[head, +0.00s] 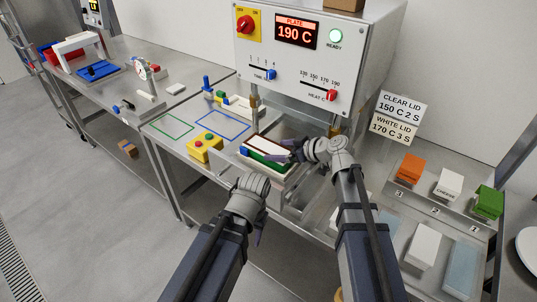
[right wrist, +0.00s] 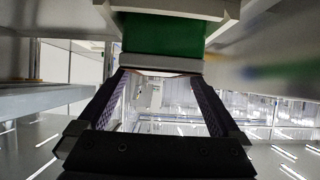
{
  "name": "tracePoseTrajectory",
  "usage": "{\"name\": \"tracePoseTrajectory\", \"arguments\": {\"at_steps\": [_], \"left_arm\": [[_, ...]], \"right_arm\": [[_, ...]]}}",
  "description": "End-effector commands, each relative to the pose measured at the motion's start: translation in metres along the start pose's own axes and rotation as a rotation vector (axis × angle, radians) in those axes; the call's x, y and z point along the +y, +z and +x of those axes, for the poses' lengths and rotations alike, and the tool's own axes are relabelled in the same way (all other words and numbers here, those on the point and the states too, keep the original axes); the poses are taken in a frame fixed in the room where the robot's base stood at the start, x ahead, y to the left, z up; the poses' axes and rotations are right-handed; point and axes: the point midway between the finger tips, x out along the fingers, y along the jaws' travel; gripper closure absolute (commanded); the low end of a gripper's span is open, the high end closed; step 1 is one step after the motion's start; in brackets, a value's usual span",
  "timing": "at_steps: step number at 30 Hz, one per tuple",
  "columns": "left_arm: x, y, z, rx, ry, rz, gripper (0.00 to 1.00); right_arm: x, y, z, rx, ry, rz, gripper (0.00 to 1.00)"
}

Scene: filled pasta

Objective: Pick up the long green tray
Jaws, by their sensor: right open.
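The long green tray (head: 264,160) sits at the press, with a white piece lying over its top. In the right wrist view a green surface (right wrist: 163,33), apparently the tray's, shows above a pale bar. My right gripper (head: 289,151) is at the tray's right end in the head view. In the right wrist view its two fingers (right wrist: 160,80) are apart, with nothing held between them; whether they touch the bar is unclear. My left gripper (head: 255,210) hangs in front of the bench, below the tray in the picture. Its fingers are mostly hidden by its wrist.
The heated press (head: 318,58) stands directly behind the tray, reading 190 C. A yellow button box (head: 204,149) is left of the tray. Lid stacks in orange, white and green (head: 489,202) stand at the right.

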Motion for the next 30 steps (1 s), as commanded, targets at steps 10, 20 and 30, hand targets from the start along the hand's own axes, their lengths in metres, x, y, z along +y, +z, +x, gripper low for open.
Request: {"name": "tracePoseTrajectory", "arguments": {"at_steps": [10,20,30], "left_arm": [[0.002,-0.001,0.019,0.0,0.0,0.0,0.5],[0.002,-0.001,0.019,0.0,0.0,0.0,0.5],[0.002,-0.001,0.019,0.0,0.0,0.0,0.5]], "right_arm": [[0.001,0.002,0.038,-0.001,-0.001,-0.001,0.0],[0.001,0.002,0.037,-0.001,-0.001,-0.001,0.22],[0.001,0.002,0.037,-0.001,-0.001,-0.001,0.61]]}}
